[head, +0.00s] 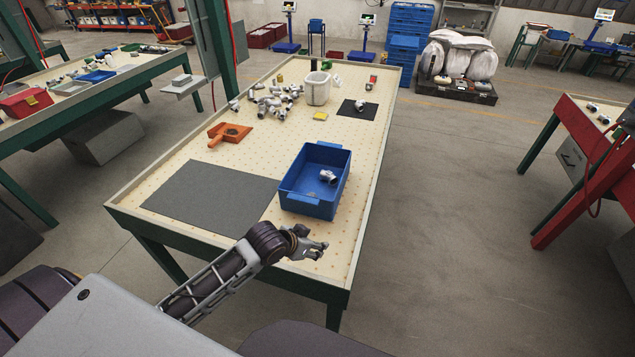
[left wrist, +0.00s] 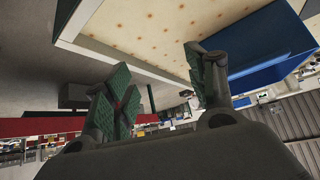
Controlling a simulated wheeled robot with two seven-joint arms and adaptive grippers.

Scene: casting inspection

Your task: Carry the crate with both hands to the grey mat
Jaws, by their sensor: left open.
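The blue crate (head: 312,203) stands upright on the pegboard-dotted table near its front right. A metal casting (head: 328,177) lies inside it. The large dark grey mat (head: 205,195) lies flat and bare to the left of the crate. My left gripper (head: 312,247) is just in front of the crate's near end, open and empty, apart from it in the head view. In the left wrist view, its two fingers (left wrist: 162,90) are spread, and the crate (left wrist: 262,45) shows at upper right behind the right finger. My right gripper is not in view.
An orange scoop-like tray (head: 222,139), a pile of metal castings (head: 272,102) and a white bin (head: 318,89) stand farther back. A small dark mat (head: 370,113) holds another casting. The table has a raised rim (head: 375,190); clear board lies right of the crate.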

